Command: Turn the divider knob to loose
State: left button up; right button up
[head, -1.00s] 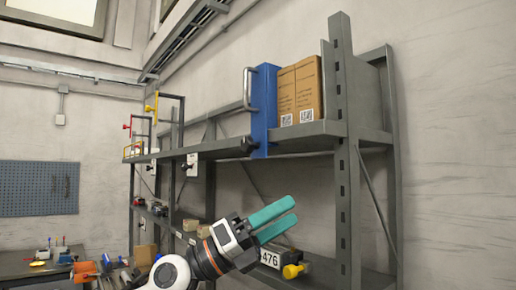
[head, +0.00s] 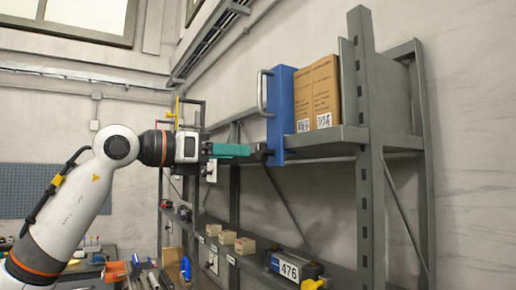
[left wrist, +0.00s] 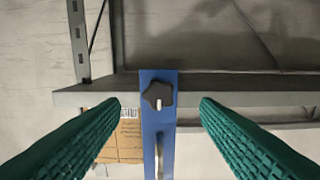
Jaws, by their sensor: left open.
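The blue divider (head: 280,110) stands upright on the upper shelf, beside the cardboard boxes. Its black knob (head: 263,152) sits low on its front, at the shelf edge. In the left wrist view the lobed dark knob (left wrist: 158,95) with a pale mark shows on the blue divider (left wrist: 150,140). My left gripper (head: 249,151) is open at knob height with its green fingertips close to it. In the wrist view the left gripper's (left wrist: 160,106) fingers lie on either side of the knob, with gaps and no visible contact. My right gripper is out of view.
The upper shelf edge (head: 330,138) runs by the knob, with cardboard boxes (head: 318,95) to the right and a grey post (head: 368,180) beyond. The lower shelf holds a unit marked 476 (head: 290,268) and small tan boxes (head: 245,245).

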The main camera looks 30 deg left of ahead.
aim_at(258, 154)
pick_arm(q)
jog(key=p+x, duration=0.2)
jog(key=x, duration=0.5)
jog(key=shift+s, duration=0.1)
jog(key=c, duration=1)
